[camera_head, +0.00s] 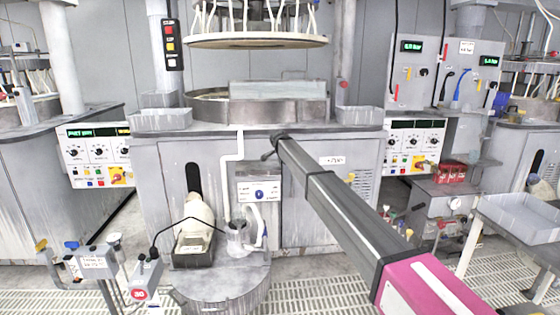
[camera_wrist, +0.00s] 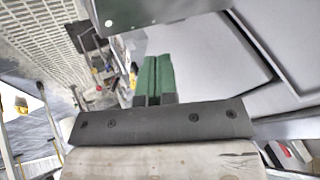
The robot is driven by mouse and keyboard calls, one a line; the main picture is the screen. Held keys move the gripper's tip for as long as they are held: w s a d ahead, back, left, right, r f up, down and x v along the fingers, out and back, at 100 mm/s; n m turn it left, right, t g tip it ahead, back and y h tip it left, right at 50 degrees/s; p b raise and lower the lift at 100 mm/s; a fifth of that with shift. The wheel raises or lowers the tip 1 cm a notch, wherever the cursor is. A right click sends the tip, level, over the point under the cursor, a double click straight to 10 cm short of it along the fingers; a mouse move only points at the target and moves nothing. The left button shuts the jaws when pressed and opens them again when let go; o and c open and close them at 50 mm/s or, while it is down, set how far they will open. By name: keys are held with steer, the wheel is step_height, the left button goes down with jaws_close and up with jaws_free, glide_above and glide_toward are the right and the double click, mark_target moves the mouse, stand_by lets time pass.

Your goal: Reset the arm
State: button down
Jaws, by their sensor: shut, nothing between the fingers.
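My gripper (camera_wrist: 154,78) shows in the wrist view as two green fingers side by side, closed together with nothing between them. They stick out beyond a dark bracket with screws. In the head view my arm reaches from the lower right up toward the middle, grey with a pink section near me. Its far dark end lies in front of the grey polishing machine cabinet (camera_head: 215,165). I cannot make out the fingers there, nor tell whether the arm touches the cabinet.
A round platen basin (camera_head: 300,108) sits on the cabinet under a raised ring (camera_head: 255,41). A drum (camera_head: 222,290) below carries a pale bottle (camera_head: 196,214) in a tray and a clear jug (camera_head: 237,240). A grey tray table (camera_head: 520,217) stands at right. Grated floor (camera_head: 320,296) lies in front.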

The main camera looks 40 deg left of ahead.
steer(key=a+v, duration=0.1)
steer(key=v, duration=0.8)
steer(key=shift+s+r, duration=0.3)
steer(key=shift+r, duration=0.05)
steer(key=shift+a, duration=0.1)
